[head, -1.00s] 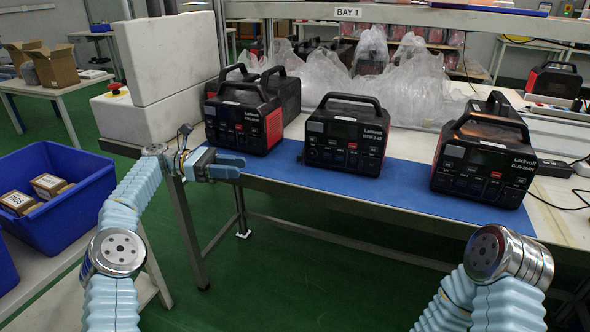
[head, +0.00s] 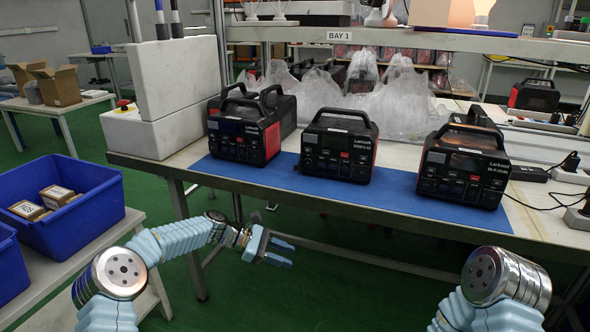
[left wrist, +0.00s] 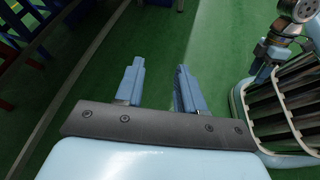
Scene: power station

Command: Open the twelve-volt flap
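Three black-and-red power stations stand on the blue mat (head: 396,195) in the head view: a left one (head: 240,138), a middle one (head: 335,150) and a right one (head: 462,172). Their fronts carry small screens, ports and covers. Which cover is the twelve-volt flap is too small to tell. My left gripper (head: 283,253) is open and empty, in front of and below the table edge. In the left wrist view its two fingers (left wrist: 155,88) are apart over green floor. My right gripper is outside the head view; a blue gripper-like part (left wrist: 268,50) in the left wrist view is unclear.
Another dark power station (head: 283,110) stands behind the left one. White blocks (head: 165,125) fill the table's left end. Plastic-wrapped goods (head: 390,92) stand behind. A blue bin (head: 62,205) with small boxes is at left. Cables and adapters (head: 570,165) lie at right.

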